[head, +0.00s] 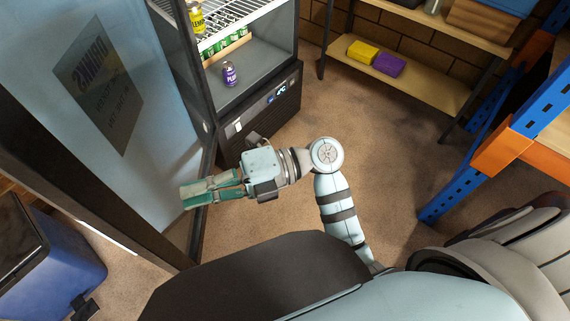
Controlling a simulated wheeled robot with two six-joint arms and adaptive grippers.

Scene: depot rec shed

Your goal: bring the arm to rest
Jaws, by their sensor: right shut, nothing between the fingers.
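My right gripper (212,188) is in the head view, left of the middle, with its green-tipped fingers pointing left. It is shut and empty. It hovers in front of the open drinks fridge, beside the inner face of the fridge's glass door (130,80). I cannot tell whether it touches the door. My right arm (336,205) comes up from the bottom and bends left at the elbow. My left gripper is not in view.
The fridge (262,108) holds a purple can (230,74), several green cans (232,42) and a yellow can (196,18). A wooden shelf (410,82) bears yellow and purple boxes. A blue bin (50,265) stands left; a blue-orange rack (505,145) stands right. Carpet between is clear.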

